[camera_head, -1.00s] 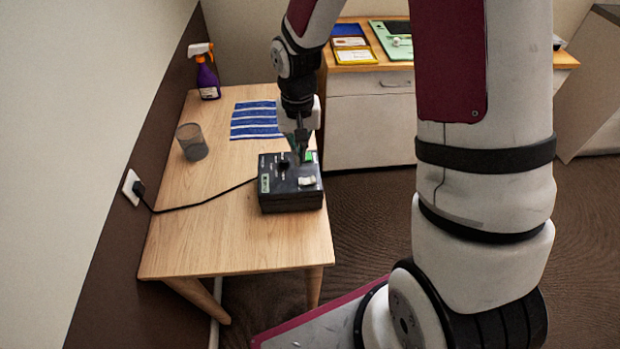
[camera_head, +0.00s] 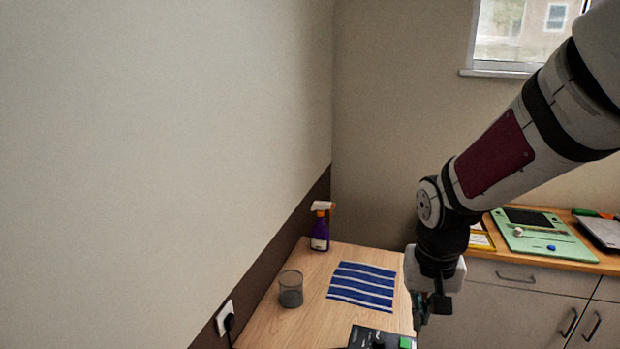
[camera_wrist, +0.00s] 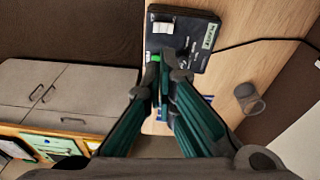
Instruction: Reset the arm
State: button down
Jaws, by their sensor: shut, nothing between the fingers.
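My gripper (camera_head: 421,312) hangs pointing down at the right edge of the wooden table (camera_head: 262,318) in the head view. In the wrist view my gripper (camera_wrist: 166,75) has its two dark green fingers closed together with nothing between them. A black control box (camera_head: 366,338) with a green button lies on the table, cut off by the lower edge of the head view. The box (camera_wrist: 190,32) shows beyond the fingertips in the wrist view, apart from them as far as I can tell.
A purple spray bottle (camera_head: 320,232), a grey mesh cup (camera_head: 290,290) and a blue striped cloth (camera_head: 362,286) are on the table. A cabinet (camera_head: 510,296) with a green board (camera_head: 545,240) on top stands at right. A wall socket (camera_head: 224,316) holds the box's plug.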

jog(key=s+r+n+t, duration=0.2)
jog(key=s+r+t, duration=0.1)
jog(key=s+r, duration=1)
jog(key=s, duration=0.3)
jog(key=shift+s+a+r+t+y, duration=0.25)
jog(key=shift+a+r+t+y, duration=0.05)
jog(key=shift+a+y, duration=0.1)
jog(key=shift+a+n, duration=0.3)
jog(key=shift+a, duration=0.05)
